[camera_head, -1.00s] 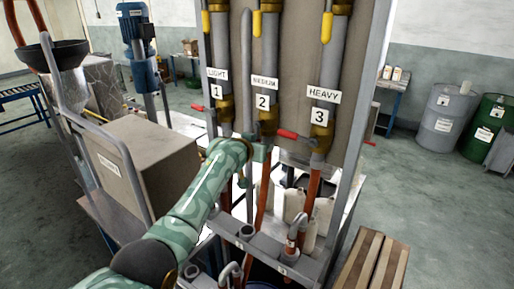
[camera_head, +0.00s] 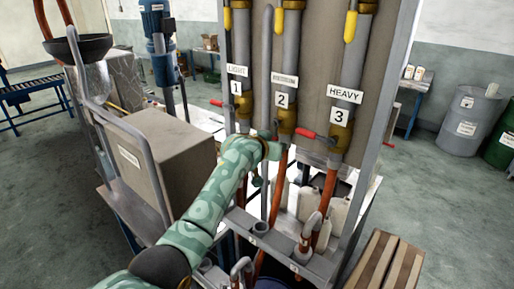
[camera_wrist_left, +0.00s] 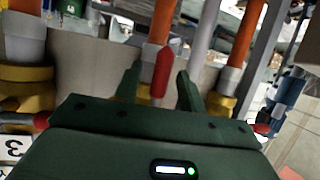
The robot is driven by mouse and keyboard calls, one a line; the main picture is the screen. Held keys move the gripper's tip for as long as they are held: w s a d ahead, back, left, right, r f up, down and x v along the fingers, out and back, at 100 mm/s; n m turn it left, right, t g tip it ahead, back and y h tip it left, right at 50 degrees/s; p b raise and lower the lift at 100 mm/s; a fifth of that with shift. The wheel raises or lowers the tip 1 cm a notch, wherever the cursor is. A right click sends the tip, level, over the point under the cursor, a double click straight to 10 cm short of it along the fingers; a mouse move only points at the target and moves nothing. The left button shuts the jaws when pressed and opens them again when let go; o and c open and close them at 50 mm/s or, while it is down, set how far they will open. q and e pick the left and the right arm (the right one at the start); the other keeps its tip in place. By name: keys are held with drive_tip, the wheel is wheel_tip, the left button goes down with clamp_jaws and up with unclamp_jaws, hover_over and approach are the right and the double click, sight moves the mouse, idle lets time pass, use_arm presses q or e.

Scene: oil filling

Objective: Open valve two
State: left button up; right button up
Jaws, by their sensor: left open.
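Valve two is the brass fitting (camera_head: 287,119) on the middle pipe under the "2" label (camera_head: 283,99). My left gripper (camera_head: 269,148) is just below it, at the end of my green patterned arm. Valve two's handle is hidden behind my gripper in the head view. In the left wrist view, my left gripper (camera_wrist_left: 157,82) is open, and a red handle (camera_wrist_left: 161,74) stands between its two fingers. I cannot tell whether the fingers touch it. My right gripper is not in view.
Valve one's red handle (camera_head: 217,103) is to the left, and valve three's red handle (camera_head: 308,135) is close on the right. A grey box (camera_head: 150,165) stands left of my arm. Orange hoses and a grey rack (camera_head: 265,245) are below.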

use_arm(q)
drive_tip(key=v, duration=1.4)
drive_tip(key=shift+s+b, duration=0.3)
